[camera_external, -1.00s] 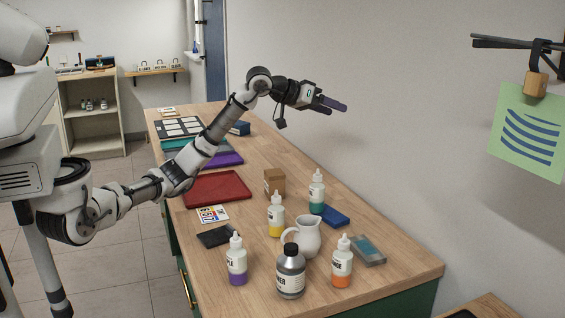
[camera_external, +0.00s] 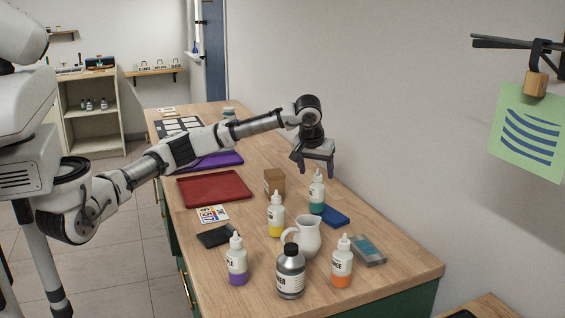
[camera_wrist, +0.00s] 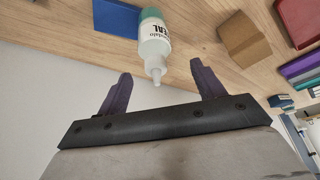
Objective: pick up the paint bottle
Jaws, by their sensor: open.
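Several white paint bottles with nozzle tips stand on the wooden bench: a teal one (camera_external: 317,194), a yellow one (camera_external: 276,218), a purple one (camera_external: 237,263) and an orange one (camera_external: 342,265). My gripper (camera_external: 313,168) points down just above the teal bottle, open and empty. In the wrist view the teal bottle (camera_wrist: 154,42) stands with its nozzle towards my gripper, in line with the gap between the two purple fingers. The fingers appear clear of it. Which bottle the task means is not shown.
A brown box (camera_external: 274,182) stands left of the teal bottle, and a blue block (camera_external: 334,216) lies beside it at the right. A white jug (camera_external: 308,238) and a grey bottle (camera_external: 290,274) stand nearer. A red tray (camera_external: 214,190) lies left; the wall is close on the right.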

